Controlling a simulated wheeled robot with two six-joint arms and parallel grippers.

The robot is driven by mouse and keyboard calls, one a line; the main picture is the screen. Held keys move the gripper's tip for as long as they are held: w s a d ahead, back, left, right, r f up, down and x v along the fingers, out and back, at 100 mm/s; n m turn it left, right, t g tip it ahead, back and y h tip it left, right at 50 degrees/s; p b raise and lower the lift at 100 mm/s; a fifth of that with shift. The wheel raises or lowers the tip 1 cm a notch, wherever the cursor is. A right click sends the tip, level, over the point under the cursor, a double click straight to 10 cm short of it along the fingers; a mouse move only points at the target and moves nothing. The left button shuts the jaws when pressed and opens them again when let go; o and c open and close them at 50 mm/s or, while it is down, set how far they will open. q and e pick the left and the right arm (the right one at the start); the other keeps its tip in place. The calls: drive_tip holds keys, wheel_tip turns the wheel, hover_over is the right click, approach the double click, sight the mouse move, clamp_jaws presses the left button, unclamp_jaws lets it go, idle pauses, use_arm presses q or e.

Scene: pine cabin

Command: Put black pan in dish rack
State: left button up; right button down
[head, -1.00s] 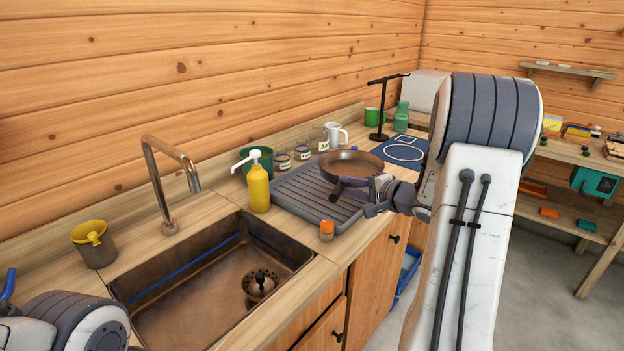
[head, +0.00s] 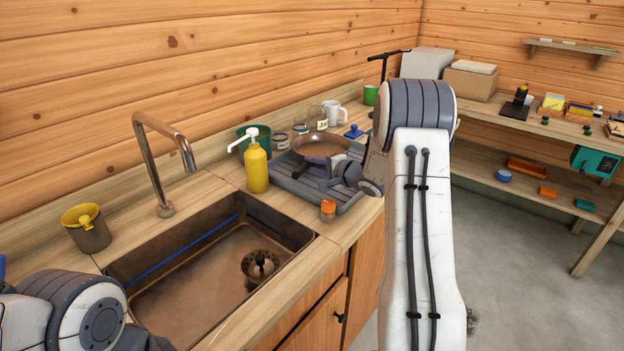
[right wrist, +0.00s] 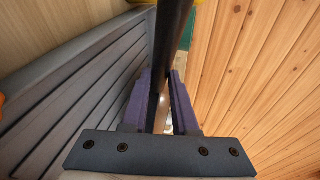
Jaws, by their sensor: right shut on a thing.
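The pan (head: 322,145), dark outside with a brownish inside, is over the back part of the grey slatted dish rack (head: 287,186). It looks roughly level; I cannot tell whether it touches the slats. My right gripper (head: 334,172) is at the near side of the pan, above the rack. In the right wrist view its purple fingers (right wrist: 160,105) are shut around a long dark bar, the pan's handle (right wrist: 172,42), with the rack's slats (right wrist: 95,88) to the left. My left arm shows at the lower left of the head view, but its gripper is out of view.
A yellow soap bottle (head: 256,168) stands at the rack's left, and a small orange-lidded jar (head: 328,210) at its front corner. A green pot (head: 262,142), small jars and a white mug (head: 334,113) stand behind. The sink (head: 205,262) is left of the rack.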

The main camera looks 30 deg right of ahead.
drive_tip(key=shift+w+f, duration=0.2)
drive_tip(key=shift+f, duration=1.75)
drive_tip(key=c, duration=0.7)
unclamp_jaws()
drive_tip(key=shift+f, duration=0.1)
drive_tip(key=shift+s, duration=0.1)
drive_tip(key=v, duration=1.2)
drive_tip(key=shift+a, duration=0.15)
